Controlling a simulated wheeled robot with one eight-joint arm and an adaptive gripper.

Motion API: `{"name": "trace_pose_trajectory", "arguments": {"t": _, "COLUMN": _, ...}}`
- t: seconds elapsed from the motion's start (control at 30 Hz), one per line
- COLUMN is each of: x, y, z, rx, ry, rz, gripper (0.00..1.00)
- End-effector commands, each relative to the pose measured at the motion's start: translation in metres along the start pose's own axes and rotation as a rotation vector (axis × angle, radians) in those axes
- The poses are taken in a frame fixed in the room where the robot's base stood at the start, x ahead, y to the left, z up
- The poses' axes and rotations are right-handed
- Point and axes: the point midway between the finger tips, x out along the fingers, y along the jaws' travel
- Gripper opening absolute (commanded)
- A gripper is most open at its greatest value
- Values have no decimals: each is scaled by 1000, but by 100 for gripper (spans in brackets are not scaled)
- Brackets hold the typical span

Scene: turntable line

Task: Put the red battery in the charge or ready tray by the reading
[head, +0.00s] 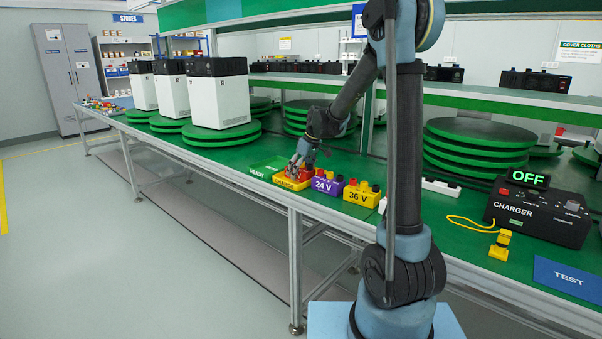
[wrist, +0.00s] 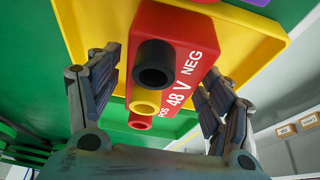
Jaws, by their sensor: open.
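The red battery (wrist: 185,50), marked 48 V, NEG and POS, lies over the yellow tray (wrist: 75,25) in the wrist view and appears to rest in it. It has black, yellow and red terminals. My gripper (wrist: 158,75) is open, with one finger on each side of the battery and visible gaps. In the head view my gripper (head: 298,166) is low over the yellow tray (head: 290,184), hiding much of the battery. The green READY tray (head: 262,170) lies just left of it. The charger (head: 538,214) reads OFF.
A purple 24 V battery (head: 326,187) and a yellow 36 V battery (head: 361,194) stand right of the yellow tray. A yellow plug (head: 499,246) and blue TEST mat (head: 567,276) lie near the charger. White units (head: 220,100) stand on green turntables at left.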

Motion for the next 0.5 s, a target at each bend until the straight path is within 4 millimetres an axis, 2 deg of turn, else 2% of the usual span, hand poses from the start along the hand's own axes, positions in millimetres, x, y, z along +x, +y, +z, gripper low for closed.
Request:
{"name": "trace_pose_trajectory", "arguments": {"t": 0.23, "x": -17, "y": 1, "z": 0, "rx": 2, "ry": 0, "rz": 1, "gripper": 73}}
{"name": "trace_pose_trajectory", "arguments": {"t": 0.5, "x": -63, "y": 0, "z": 1, "rx": 2, "ry": 0, "rz": 0, "gripper": 73}}
